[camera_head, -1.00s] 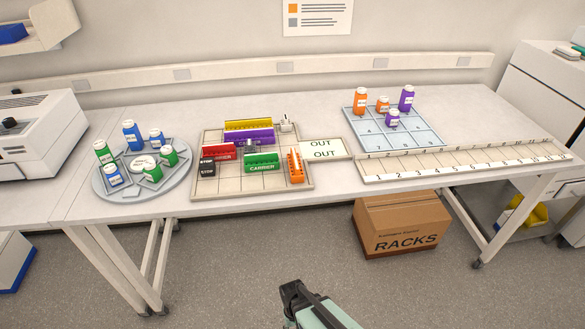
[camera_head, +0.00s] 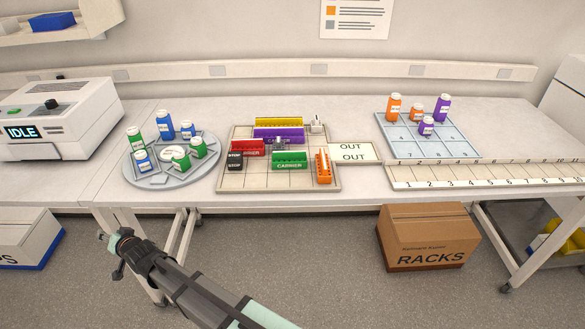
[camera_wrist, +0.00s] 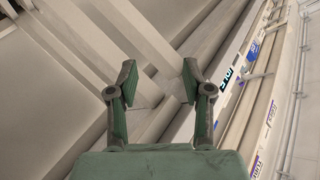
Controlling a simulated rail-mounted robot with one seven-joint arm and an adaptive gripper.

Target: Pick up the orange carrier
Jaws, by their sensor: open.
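The orange carrier (camera_head: 323,167) stands at the right front part of the gridded board (camera_head: 264,182) on the bench, turned lengthwise front to back. The green carrier (camera_head: 290,160) is just to its left, with the OUT panel (camera_head: 355,152) to its right. My gripper (camera_head: 112,250) is in front of the bench, low and at the left, well away from the orange carrier. In the wrist view my gripper (camera_wrist: 158,82) is open with nothing between its fingers. The orange carrier cannot be made out in the wrist view.
A red carrier (camera_head: 247,148), a black STOP block (camera_head: 235,160), a purple carrier (camera_head: 279,133) and a yellow carrier (camera_head: 279,122) share the board. A round tray (camera_head: 205,172) with bottles is left. A blue tray (camera_head: 400,145) with bottles and a numbered strip (camera_head: 480,180) are right. A RACKS box (camera_head: 430,240) is on the floor.

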